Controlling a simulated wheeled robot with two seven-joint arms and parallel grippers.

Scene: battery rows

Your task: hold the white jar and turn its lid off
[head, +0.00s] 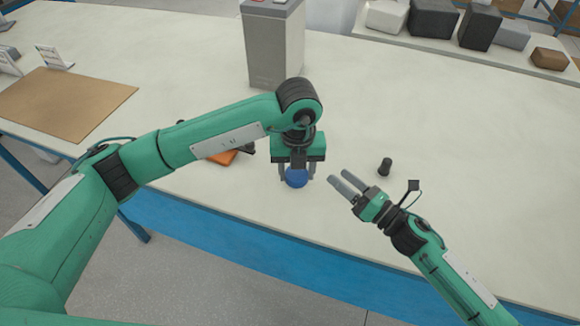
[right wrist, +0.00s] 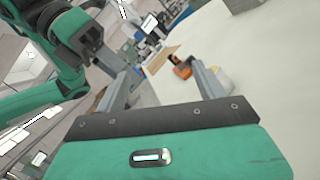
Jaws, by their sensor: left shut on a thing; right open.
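A round blue lid (head: 297,178) shows in the head view between the fingers of my left gripper (head: 297,174), near the table's front edge. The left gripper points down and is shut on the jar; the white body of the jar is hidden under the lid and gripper. My right gripper (head: 340,179) is open and empty, a short way to the right of the lid, with its fingers pointing left toward it. In the right wrist view its two fingers (right wrist: 160,88) stand wide apart with nothing between them.
A small black cylinder (head: 384,167) stands right of my right gripper. An orange and black object (head: 224,157) lies partly behind my left arm. A tall grey box (head: 274,50) stands behind. A brown mat (head: 62,104) lies at left. The table's right side is clear.

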